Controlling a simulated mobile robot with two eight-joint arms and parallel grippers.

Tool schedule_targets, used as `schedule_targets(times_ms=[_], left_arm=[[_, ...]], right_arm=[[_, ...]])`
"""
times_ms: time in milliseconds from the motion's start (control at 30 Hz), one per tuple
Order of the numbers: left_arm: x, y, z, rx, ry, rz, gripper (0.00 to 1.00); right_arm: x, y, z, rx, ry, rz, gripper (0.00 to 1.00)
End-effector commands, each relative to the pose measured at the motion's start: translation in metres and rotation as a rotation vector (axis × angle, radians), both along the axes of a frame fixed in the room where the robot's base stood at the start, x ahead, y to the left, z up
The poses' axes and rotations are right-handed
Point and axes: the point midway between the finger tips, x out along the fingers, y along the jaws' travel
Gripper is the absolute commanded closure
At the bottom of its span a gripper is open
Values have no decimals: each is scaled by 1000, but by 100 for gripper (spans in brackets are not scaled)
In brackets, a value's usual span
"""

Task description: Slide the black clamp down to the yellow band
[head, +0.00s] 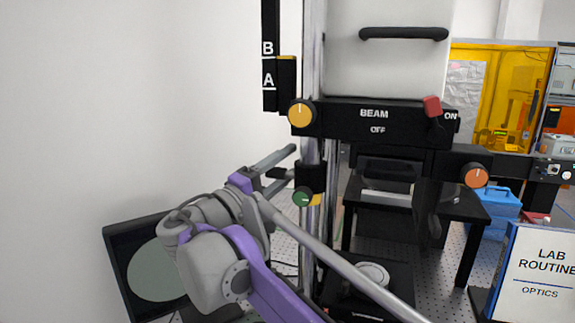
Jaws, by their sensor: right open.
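The black clamp (312,172) sits around the upright metal column, with a green knob (303,197) at its lower front. The yellow band (317,200) shows as a small patch on the column, right of the knob and directly under the clamp. The clamp's lower edge appears to meet the band; the knob hides part of this. My right gripper (285,167) is left of the clamp, its fingers open and pointing toward the column. I see nothing held, and I cannot tell whether a finger touches the clamp. My left gripper is not in view.
Above the clamp is a black beam housing (374,147) with a yellow knob (301,113) and red switch (432,106). A dark-framed round disc (158,270) stands at lower left. A black table (462,205) and a lab routine sign (540,265) are at right.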

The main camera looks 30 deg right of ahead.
Motion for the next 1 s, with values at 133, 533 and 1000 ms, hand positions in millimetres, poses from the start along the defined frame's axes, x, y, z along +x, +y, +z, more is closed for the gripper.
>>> schedule_targets(times_ms=[133, 533, 1000], left_arm=[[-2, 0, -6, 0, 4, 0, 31], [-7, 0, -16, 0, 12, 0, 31], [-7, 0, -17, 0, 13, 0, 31]], right_arm=[[-6, 24, -8, 1, 1, 7, 42], [-27, 88, -24, 1, 0, 4, 42], [-29, 95, -25, 0, 0, 1, 42]])
